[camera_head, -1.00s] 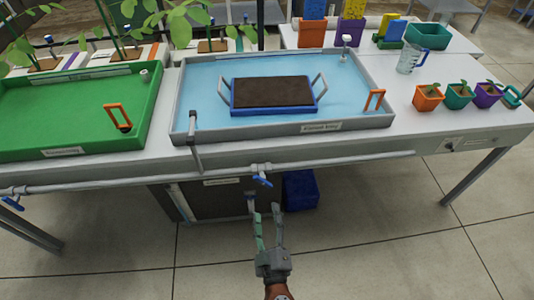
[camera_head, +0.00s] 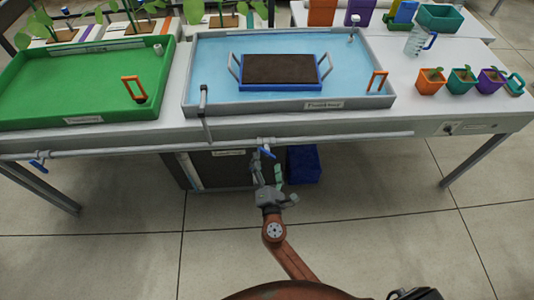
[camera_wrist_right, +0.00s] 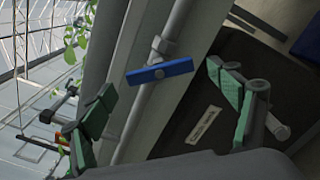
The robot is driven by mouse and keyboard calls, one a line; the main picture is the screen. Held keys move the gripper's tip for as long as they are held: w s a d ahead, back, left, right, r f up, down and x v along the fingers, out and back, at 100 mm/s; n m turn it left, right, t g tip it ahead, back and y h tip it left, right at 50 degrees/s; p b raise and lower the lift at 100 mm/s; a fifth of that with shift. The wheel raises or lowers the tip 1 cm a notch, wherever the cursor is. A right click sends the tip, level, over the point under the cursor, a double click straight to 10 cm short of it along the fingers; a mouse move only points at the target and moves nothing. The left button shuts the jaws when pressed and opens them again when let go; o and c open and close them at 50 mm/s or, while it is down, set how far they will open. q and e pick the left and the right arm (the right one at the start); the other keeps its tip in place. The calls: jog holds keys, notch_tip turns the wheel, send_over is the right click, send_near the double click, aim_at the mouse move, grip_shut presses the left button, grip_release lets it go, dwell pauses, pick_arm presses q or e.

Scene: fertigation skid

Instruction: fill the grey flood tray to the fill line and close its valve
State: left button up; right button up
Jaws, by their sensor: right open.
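The grey flood tray (camera_head: 290,107) stands on the bench with light blue water (camera_head: 215,70) across its floor; I cannot make out the fill line. A blue-rimmed tray of dark soil (camera_head: 279,68) with two grey handles sits in it. A grey spout pipe (camera_head: 204,99) rises over its front left edge. The blue valve handle (camera_head: 267,153) is on the pipe below the bench front. In the wrist view the handle (camera_wrist_right: 160,71) lies crosswise to the pipe. My right gripper (camera_head: 267,170) is open just below the handle, its fingers apart and not touching it.
A green tray (camera_head: 84,118) stands to the left, with another blue valve handle (camera_head: 39,161) below. A dark tank (camera_head: 222,170) and a blue crate (camera_head: 303,164) are under the bench. Small pots and a clear jug (camera_head: 418,41) stand at right. The floor in front is open.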

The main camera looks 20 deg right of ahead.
aim_at(267, 156)
pick_arm(q)
jog(key=shift+w+d+r, duration=0.35)
jog(key=shift+w+r, duration=0.25)
jog(key=shift+r, duration=0.25)
pick_arm(e)
jog(key=shift+x, duration=2)
jog(key=shift+c, duration=0.5)
jog(key=c, duration=1.1)
pick_arm(q)
jog(key=shift+b, duration=0.3)
pick_arm(e)
jog(key=m+b, duration=0.4)
jog(key=m, duration=0.2)
jog(key=shift+d+f+m, duration=0.1)
jog(key=shift+m, duration=0.3)
pick_arm(q)
jog(key=w+d+r, duration=0.1)
jog(key=w+r, duration=0.1)
jog(key=r, duration=0.4)
jog(key=w+d+r, duration=0.2)
jog(key=r, duration=0.5)
jog(key=shift+r+h, duration=0.15)
jog(key=shift+h, duration=0.25)
pick_arm(e)
jog(key=shift+m, duration=0.5)
jog(key=o, duration=1.2)
